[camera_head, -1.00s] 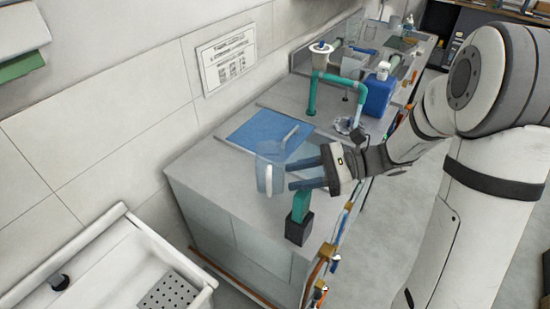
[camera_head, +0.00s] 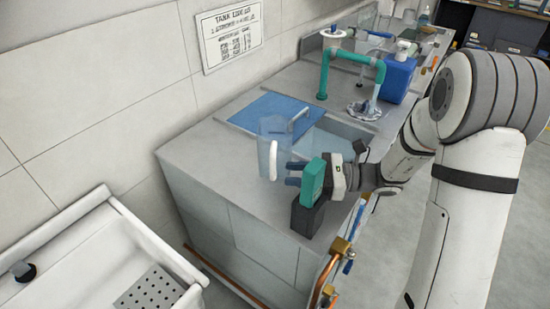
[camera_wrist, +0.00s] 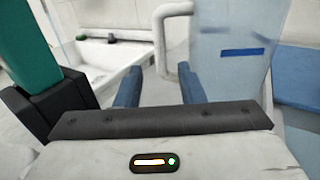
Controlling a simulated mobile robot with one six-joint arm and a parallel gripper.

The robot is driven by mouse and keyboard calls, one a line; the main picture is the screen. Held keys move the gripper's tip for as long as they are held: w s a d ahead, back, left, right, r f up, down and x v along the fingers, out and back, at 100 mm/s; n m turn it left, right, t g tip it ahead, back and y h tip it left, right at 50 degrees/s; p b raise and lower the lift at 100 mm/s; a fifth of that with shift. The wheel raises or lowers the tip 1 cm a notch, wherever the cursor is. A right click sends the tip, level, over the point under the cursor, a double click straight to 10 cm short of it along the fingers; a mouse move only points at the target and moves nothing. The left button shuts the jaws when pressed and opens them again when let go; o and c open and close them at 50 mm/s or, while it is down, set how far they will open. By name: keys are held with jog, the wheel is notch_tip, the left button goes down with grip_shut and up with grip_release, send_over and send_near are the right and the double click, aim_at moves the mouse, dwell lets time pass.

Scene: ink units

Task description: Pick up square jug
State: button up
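The square jug (camera_head: 275,137) is clear and bluish, with a white handle (camera_head: 273,160). It stands upright on the grey counter, beside the blue panel. In the wrist view the jug (camera_wrist: 228,85) is at the right, with a blue mark on its wall, and its white handle (camera_wrist: 161,45) shows between my fingers, seemingly beyond their tips. My gripper (camera_head: 289,175) is open, its two blue fingers (camera_wrist: 158,86) apart and empty. It points at the handle side of the jug. The teal device partly hides it in the head view. Contact cannot be told.
A teal-and-black device (camera_head: 310,195) stands at the counter's near edge, close to my gripper; it also shows at the left in the wrist view (camera_wrist: 45,90). A blue panel (camera_head: 270,112), a sink, a teal tap (camera_head: 352,53) and a blue bottle (camera_head: 396,80) lie behind.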

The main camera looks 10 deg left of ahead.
aim_at(273, 176)
jog(key=a, duration=0.6)
jog(key=shift+s+f, duration=0.3)
jog(key=shift+d, duration=0.1)
jog(key=shift+c, duration=0.4)
grip_shut()
